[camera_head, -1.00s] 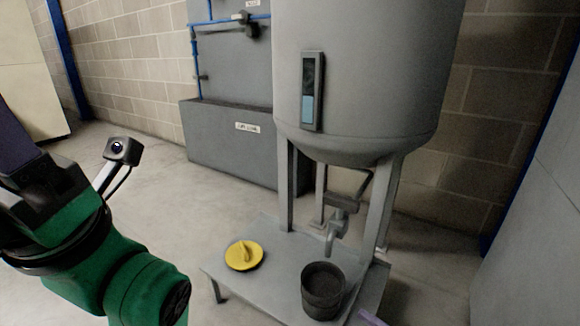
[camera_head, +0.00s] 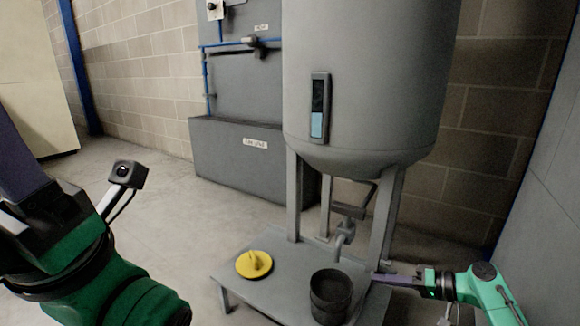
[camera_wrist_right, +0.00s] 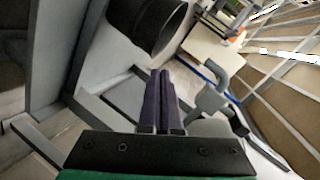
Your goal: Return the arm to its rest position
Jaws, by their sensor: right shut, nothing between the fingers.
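My right gripper (camera_head: 376,277) comes in from the right, shut and empty, with its fingers pointing left just beside the dark bucket. In the right wrist view its two dark fingers (camera_wrist_right: 162,98) lie together with nothing between them. The black bucket (camera_head: 330,298) stands upright on the low grey stand below the tap (camera_head: 344,238). The bucket (camera_wrist_right: 150,25) and the grey tap (camera_wrist_right: 212,92) also show in the wrist view, beyond the fingers. My left arm fills the left edge; part of its gripper (camera_head: 18,155) shows there, its jaw state unclear.
The grey tank (camera_head: 365,90) stands on legs over the stand (camera_head: 282,285). A yellow disc with a handle (camera_head: 254,264) lies on the stand, left of the bucket. A grey box (camera_head: 240,165) stands by the block wall. Floor at left is open; a grey panel rises at right.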

